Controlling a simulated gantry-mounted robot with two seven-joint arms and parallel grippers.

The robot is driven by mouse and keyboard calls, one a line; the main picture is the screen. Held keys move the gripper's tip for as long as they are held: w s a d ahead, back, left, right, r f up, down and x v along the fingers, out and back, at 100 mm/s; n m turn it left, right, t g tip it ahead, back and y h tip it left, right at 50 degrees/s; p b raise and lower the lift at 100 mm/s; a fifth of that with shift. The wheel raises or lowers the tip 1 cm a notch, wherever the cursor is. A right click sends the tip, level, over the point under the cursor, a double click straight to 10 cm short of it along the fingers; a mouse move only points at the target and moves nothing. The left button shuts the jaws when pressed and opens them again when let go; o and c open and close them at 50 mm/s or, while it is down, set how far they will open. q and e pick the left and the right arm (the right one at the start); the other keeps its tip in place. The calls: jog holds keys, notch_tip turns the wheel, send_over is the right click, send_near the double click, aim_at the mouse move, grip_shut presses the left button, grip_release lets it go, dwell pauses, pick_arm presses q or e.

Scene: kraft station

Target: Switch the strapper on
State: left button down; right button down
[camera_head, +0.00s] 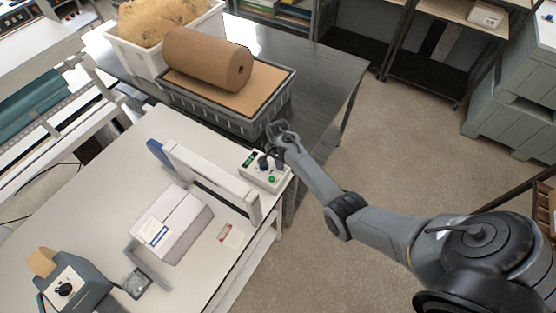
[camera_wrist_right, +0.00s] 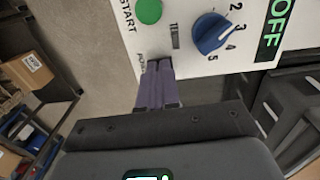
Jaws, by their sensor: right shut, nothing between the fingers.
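The strapper (camera_head: 212,182) is a white frame standing across the white table, with a control box (camera_head: 252,160) at its far right end. In the right wrist view its white panel (camera_wrist_right: 250,62) carries a green START button (camera_wrist_right: 149,11), a blue numbered dial (camera_wrist_right: 212,33) and a green display (camera_wrist_right: 274,30) reading OFF. A small switch marked POWER lies at the fingertips and is mostly hidden by them. My right gripper (camera_head: 274,158) is shut and empty, its fingertips (camera_wrist_right: 160,68) at the panel's lower edge; I cannot tell whether they touch. My left gripper is not in view.
A white box (camera_head: 172,222) lies on the table (camera_head: 105,190) beside the strapper frame. A tape dispenser (camera_head: 75,285) stands at the near left. A grey crate (camera_head: 240,122) with a brown paper roll (camera_head: 207,60) stands behind the panel. Open floor (camera_head: 400,150) lies to the right.

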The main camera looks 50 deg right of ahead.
jog(key=shift+s+f, duration=0.15)
jog(key=shift+s, duration=0.25)
jog(key=shift+s+d+r+p, duration=0.1)
jog(key=shift+r+p, duration=0.55)
jog(key=shift+p, duration=0.2)
jog(key=r, duration=0.3)
jog(key=shift+w+r+p, duration=0.2)
jog(key=shift+p, duration=0.15)
notch_tip(320, 180, up, 10)
jog(key=b, duration=0.1)
jog(key=shift+s+f+b, duration=0.15)
jog(key=shift+s+b, duration=0.15)
jog(key=shift+b, duration=0.1)
